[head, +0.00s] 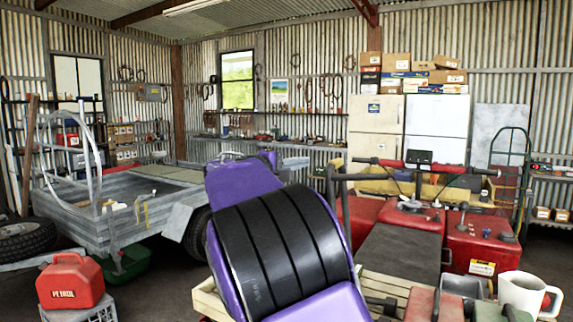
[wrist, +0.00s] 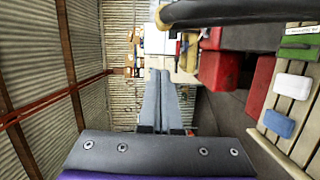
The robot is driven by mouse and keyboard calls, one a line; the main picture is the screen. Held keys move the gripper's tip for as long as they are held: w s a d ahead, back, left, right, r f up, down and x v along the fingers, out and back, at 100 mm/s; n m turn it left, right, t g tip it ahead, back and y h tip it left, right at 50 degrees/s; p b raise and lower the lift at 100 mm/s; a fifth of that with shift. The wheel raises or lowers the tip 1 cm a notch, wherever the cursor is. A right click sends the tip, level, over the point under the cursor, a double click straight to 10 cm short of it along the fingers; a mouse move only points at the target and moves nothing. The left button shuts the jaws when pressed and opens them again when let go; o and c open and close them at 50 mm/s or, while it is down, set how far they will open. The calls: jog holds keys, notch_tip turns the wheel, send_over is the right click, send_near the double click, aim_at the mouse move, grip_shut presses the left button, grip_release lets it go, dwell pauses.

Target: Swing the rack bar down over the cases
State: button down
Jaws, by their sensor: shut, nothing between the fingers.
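The rack bar (head: 345,215) is a dark tube that looks raised, standing just right of my arm in the head view. In the wrist view the bar (wrist: 240,12) runs close across the top edge. Small cases lie on a cream slatted rack (wrist: 290,151): a green case (wrist: 297,53), a white one (wrist: 293,86) and a blue one (wrist: 279,123). Red cases (head: 420,304) show at the bottom of the head view. My gripper (wrist: 161,73) is shut and empty, beside the bar and apart from it in the picture. My purple and black arm hides the gripper in the head view.
The red quad (head: 483,244) stands ahead, with handlebars and a dark seat (head: 400,251). A metal trailer (head: 110,222) and a petrol can (head: 70,281) are at left. Boxes sit on pale cabinets (head: 435,125) behind.

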jog(key=shift+s+d+f, duration=0.1)
jog(key=shift+s+d, duration=0.15)
jog(key=shift+d, duration=0.95)
jog(key=shift+s+d, duration=0.25)
jog(key=shift+d, duration=0.9)
jog(key=shift+b, duration=0.3)
